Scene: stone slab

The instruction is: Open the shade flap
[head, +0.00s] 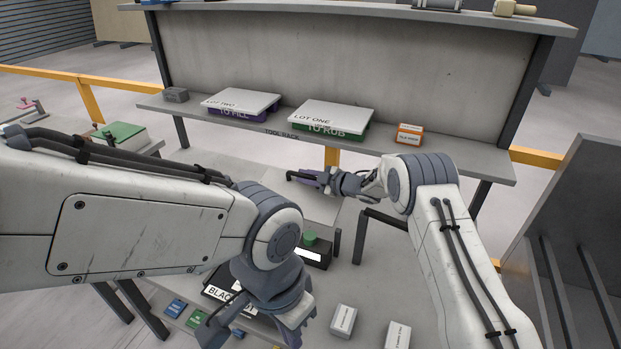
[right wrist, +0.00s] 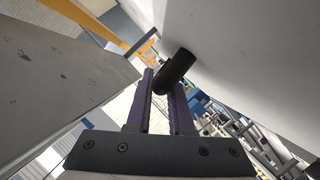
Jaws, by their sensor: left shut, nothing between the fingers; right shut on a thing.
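My right gripper (head: 303,177) reaches out under the front of the tool rack shelf. In the right wrist view its purple fingers (right wrist: 163,95) are shut on a short dark round bar (right wrist: 176,70), which looks like a handle. In the head view this bar is too small to make out clearly. A pale flat panel (head: 312,207) lies just below the right gripper and may be the shade flap; I cannot tell how far it is open. My left gripper (head: 291,328) is shut and empty, low over the slab near the black tray.
A black box with a green button (head: 312,250) stands on the slab (head: 375,285). Small grey blocks (head: 343,320) lie near the front. The tool rack shelf (head: 455,158) bears two lidded trays (head: 335,115) and an orange box (head: 409,134). A dark post (head: 337,245) stands close by.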

